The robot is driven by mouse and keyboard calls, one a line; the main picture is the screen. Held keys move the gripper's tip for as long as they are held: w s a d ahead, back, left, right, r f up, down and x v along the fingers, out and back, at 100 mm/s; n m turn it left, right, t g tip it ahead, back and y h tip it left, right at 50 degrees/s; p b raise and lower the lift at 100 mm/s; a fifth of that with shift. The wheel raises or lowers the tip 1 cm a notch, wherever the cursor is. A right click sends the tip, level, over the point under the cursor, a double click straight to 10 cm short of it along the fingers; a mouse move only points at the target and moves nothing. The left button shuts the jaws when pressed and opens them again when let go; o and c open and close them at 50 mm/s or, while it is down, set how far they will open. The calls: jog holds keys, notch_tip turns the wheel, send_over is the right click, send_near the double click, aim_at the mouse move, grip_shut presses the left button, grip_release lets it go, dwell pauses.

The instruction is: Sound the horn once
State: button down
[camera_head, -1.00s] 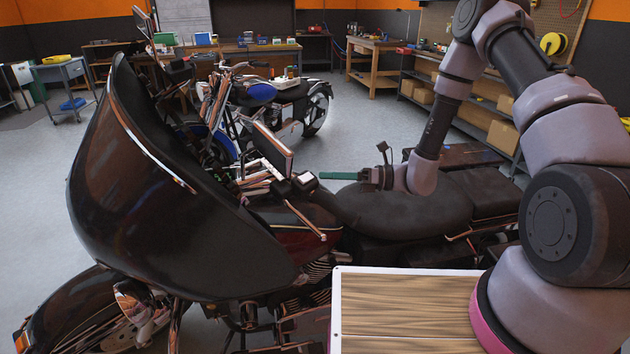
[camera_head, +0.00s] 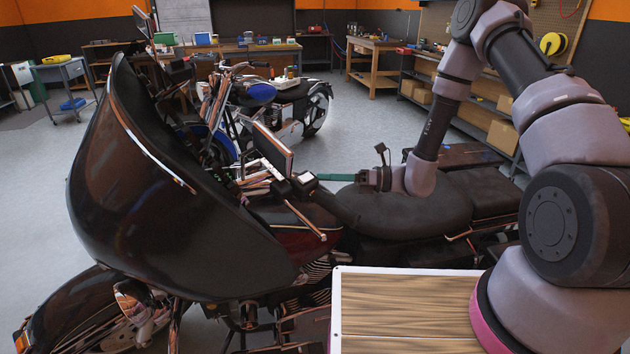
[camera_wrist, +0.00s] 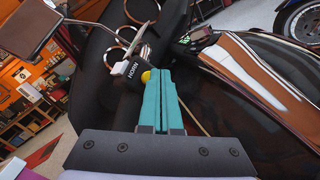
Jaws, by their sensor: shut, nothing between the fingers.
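The yellow horn button (camera_wrist: 146,77) sits on a black switch housing marked HORN (camera_wrist: 134,70) in the wrist view. My gripper (camera_wrist: 160,72) is shut and empty, its teal fingers together. In the wrist view the fingertips are right beside the button and overlap its right edge; I cannot tell whether they touch it. In the head view my gripper (camera_head: 319,176) points left, its tips close to the switch housing (camera_head: 303,182) on the dark motorcycle's handlebar. The button is not visible in the head view.
The dark motorcycle's fairing (camera_head: 150,190) stands to the left, with a mirror (camera_head: 272,147) near the handlebar. The seat (camera_head: 410,210) lies below my wrist. A blue motorcycle (camera_head: 262,92) is behind. A mirror (camera_wrist: 30,28) also shows in the wrist view.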

jog(key=shift+s+a, duration=0.3)
jog(key=shift+s, duration=0.05)
dwell(0.4)
jog(key=shift+w, duration=0.1)
dwell(0.5)
jog(key=shift+w+d, duration=0.55)
jog(key=shift+d, duration=0.05)
jog(key=w+d, duration=0.1)
jog(key=w, duration=0.1)
jog(key=w+d, duration=0.1)
jog(key=d, duration=0.1)
jog(key=shift+w+d+r, duration=0.2)
jog(key=shift+w+r, duration=0.15)
dwell(0.4)
